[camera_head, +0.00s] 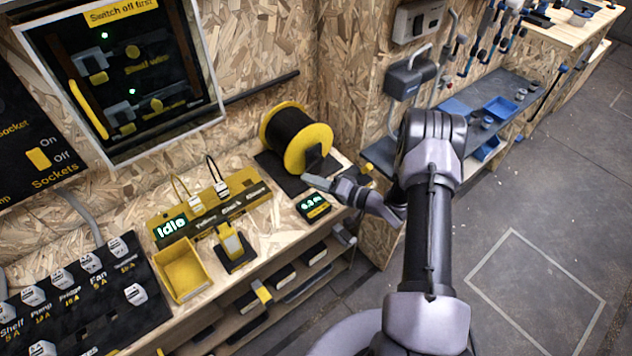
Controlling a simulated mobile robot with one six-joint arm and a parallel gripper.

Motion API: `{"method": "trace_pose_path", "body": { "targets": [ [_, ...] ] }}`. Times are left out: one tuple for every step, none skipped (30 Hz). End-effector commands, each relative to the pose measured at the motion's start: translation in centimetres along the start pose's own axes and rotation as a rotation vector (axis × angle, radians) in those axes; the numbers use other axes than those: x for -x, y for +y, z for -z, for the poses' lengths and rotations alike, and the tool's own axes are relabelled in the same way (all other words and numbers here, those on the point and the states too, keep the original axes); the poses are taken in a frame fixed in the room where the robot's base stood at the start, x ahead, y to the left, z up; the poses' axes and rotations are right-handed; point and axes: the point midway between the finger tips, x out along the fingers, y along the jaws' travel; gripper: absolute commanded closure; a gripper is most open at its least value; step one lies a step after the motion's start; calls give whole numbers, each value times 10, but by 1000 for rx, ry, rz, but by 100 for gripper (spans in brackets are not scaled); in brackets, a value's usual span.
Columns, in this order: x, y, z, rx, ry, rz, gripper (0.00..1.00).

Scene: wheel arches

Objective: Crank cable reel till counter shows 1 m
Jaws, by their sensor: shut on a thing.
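The cable reel (292,133) has yellow flanges and a winding of black cable. It stands on a dark mat at the right end of the wooden bench. My gripper (327,180) reaches in from the right and is shut at the reel's near lower side, on what appears to be the crank handle. The handle itself is mostly hidden by the fingers. The counter (313,206) is a small black and yellow box on the bench just below my gripper. Its green display seems to read 0.3 m, though the digits are small.
A yellow tester panel (208,213) showing "Idle" and a yellow tray (181,272) stand left of the reel. A fuse board (95,295) lies further left. A switch cabinet (125,70) hangs above. Shelves with blue trays (501,108) are at right. The floor at right is clear.

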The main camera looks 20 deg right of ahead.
Motion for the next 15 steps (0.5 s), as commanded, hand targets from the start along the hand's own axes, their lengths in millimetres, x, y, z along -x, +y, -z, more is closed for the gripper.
{"method": "trace_pose_path", "body": {
  "targets": [
    [0, -3, 2, -25, 2, 13, 100],
    [0, -4, 2, -44, 2, 20, 100],
    [0, -6, 2, -68, 2, 31, 100],
    [0, -7, 2, -84, 2, 38, 100],
    [0, -8, 2, -101, 2, 45, 100],
    [0, -9, 2, -121, 2, 53, 100],
    [0, -10, 2, -134, 2, 59, 100],
    [0, -11, 3, -148, 2, 64, 100],
    [0, -12, 3, -164, 3, 70, 100],
    [0, -12, 3, -175, 3, 75, 100],
    [0, -13, 3, -185, 3, 79, 100],
    [0, -14, 3, -197, 3, 84, 100],
    [0, -14, 3, -205, 3, 87, 100],
    [0, -14, 3, -212, 3, 89, 100],
    [0, -15, 3, -221, 3, 93, 100]
  ]
}}
